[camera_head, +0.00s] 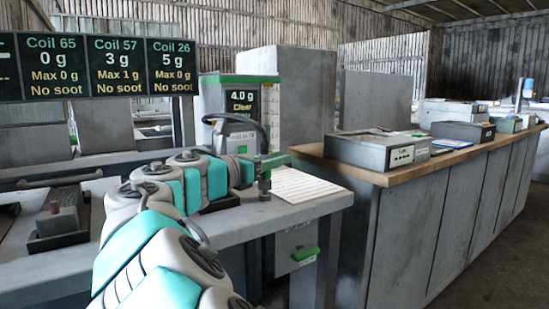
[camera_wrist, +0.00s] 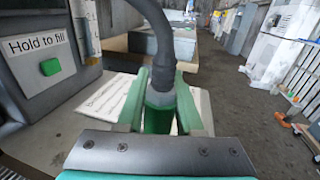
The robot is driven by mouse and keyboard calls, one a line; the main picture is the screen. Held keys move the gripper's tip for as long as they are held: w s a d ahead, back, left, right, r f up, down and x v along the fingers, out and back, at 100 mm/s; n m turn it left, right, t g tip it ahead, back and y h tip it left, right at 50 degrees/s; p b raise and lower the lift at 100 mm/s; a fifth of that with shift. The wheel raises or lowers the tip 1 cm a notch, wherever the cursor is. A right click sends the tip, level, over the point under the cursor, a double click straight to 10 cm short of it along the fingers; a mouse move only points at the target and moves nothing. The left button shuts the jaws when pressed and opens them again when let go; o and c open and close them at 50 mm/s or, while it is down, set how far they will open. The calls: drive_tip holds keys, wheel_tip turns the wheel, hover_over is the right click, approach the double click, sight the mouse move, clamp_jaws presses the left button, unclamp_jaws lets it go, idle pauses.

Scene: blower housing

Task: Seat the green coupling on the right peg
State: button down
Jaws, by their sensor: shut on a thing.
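The green coupling (camera_wrist: 158,118) is at the end of a dark grey hose (camera_wrist: 165,50) in the wrist view. My gripper (camera_wrist: 161,88) has its two pale green fingers shut on it, one on each side. In the head view my gripper (camera_head: 266,163) is above the bench near its right end, and the hose (camera_head: 258,128) arches up beside it from the filling machine. The coupling's lower end is hidden by my gripper in the wrist view. I cannot make out the right peg clearly in either view.
The filling machine (camera_head: 240,105) reads "4.0 g" and "Clear"; its "Hold to fill" button (camera_wrist: 50,67) is green. A white printed sheet (camera_head: 298,185) lies on the bench (camera_head: 230,225). A wooden-topped counter (camera_head: 350,176) stands to the right. Coil readouts (camera_head: 110,67) hang at upper left.

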drive_tip(key=shift+f, duration=0.55)
drive_tip(key=shift+c, duration=2.4)
unclamp_jaws()
drive_tip(key=shift+s, duration=0.1)
drive_tip(key=v, duration=0.7)
drive_tip(key=shift+s+a, duration=0.2)
drive_tip(key=shift+a, duration=0.1)
drive_tip(key=shift+d, duration=0.1)
